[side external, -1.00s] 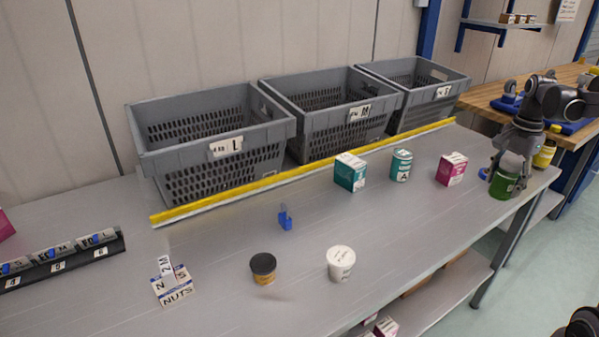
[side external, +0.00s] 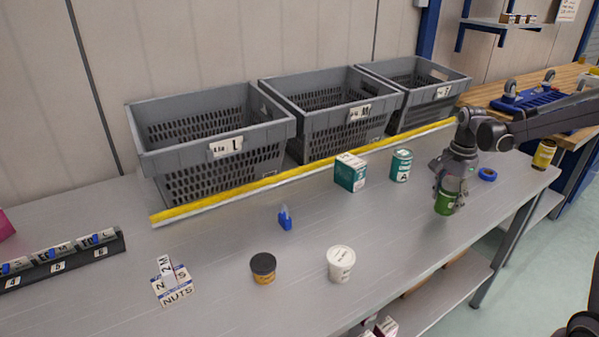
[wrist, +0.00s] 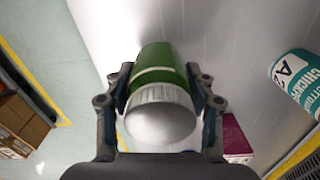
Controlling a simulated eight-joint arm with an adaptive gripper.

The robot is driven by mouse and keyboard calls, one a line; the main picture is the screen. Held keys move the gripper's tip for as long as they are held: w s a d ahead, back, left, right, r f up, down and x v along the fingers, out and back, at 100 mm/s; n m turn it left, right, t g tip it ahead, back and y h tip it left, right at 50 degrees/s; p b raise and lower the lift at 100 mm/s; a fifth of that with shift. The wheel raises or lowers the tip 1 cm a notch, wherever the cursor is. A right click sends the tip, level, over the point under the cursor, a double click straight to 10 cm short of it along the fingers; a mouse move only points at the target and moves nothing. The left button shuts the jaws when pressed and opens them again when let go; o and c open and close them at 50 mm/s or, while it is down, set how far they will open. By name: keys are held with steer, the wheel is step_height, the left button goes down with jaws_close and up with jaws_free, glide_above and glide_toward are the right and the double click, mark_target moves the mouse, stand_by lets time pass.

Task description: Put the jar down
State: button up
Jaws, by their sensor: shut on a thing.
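The jar (side external: 443,204) is green with a pale, ribbed lid. In the side external view it is at the right part of the grey table. My gripper (side external: 450,193) is above it, pointing down, shut around the jar near its lid. In the wrist view the jar (wrist: 160,62) stands between the two fingers of my gripper (wrist: 162,100), with its lid toward the camera. Whether the jar's base touches the table or hangs just above it, I cannot tell.
A teal-labelled can (side external: 401,166) and a teal box (side external: 350,172) stand left of the jar. A magenta box (wrist: 235,138) is close by in the wrist view. A blue tape roll (side external: 487,174) lies to the right. Grey crates (side external: 225,148) line the back behind a yellow strip.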

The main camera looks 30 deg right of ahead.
mark_target(453, 181)
steer(key=shift+f, duration=0.85)
steer(key=shift+f, duration=0.2)
steer(key=o, duration=1.5)
step_height(453, 181, up, 12)
steer(key=shift+r, duration=0.15)
steer(key=s+a+f+n+t, duration=0.1)
steer(key=s+a+n+t, duration=0.2)
steer(key=a+n, duration=0.7)
steer(key=s+a+f+n+t, duration=0.1)
steer(key=s+a+n+t, duration=0.3)
steer(key=a+n, duration=0.5)
steer(key=shift+s+a+n, duration=0.4)
steer(key=shift+s+a, duration=0.95)
steer(key=shift+a, duration=0.65)
